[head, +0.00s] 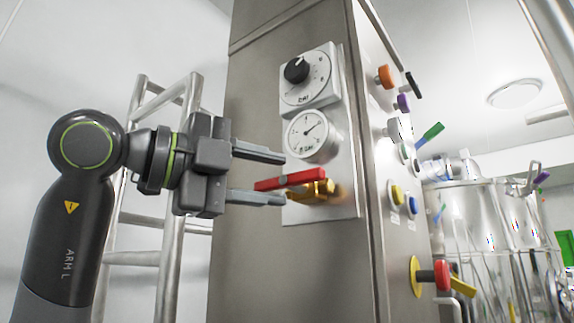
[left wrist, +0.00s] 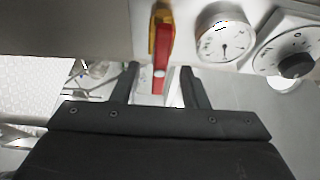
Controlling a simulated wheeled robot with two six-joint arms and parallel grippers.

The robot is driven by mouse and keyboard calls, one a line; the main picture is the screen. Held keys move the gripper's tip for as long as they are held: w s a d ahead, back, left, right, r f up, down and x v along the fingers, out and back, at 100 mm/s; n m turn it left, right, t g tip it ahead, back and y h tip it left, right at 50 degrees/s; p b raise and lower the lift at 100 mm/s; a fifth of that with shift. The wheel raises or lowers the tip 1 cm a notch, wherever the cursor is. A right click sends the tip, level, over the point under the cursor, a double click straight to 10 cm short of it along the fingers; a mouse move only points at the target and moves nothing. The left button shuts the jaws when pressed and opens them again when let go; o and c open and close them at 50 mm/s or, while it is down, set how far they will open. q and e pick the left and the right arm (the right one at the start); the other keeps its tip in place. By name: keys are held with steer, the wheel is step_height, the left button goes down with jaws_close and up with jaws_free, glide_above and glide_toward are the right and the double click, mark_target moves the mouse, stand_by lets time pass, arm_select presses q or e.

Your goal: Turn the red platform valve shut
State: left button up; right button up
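The red valve handle (head: 290,180) sits on a brass valve body (head: 318,189) on the front plate of the steel cabinet. In the head view the handle lies nearly level and points left from the brass body. My left gripper (head: 272,177) is open, with one finger above the handle's free end and one below it. In the left wrist view the red handle (left wrist: 163,62) reaches down from the brass body (left wrist: 161,30), its end between the two open fingers (left wrist: 160,82). I cannot tell whether either finger touches it. My right gripper is in neither view.
A round gauge (head: 311,132) and a black knob (head: 296,70) are on the plate above the valve. The cabinet's right side carries coloured knobs and a red-and-yellow switch (head: 441,274). A metal ladder frame (head: 172,245) stands behind my left arm.

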mark_target(282, 180)
arm_select(q)
steer(key=shift+p+x, duration=0.45)
steer(key=shift+x, duration=1.3)
steer(key=shift+s+a, duration=0.1)
jaws_close()
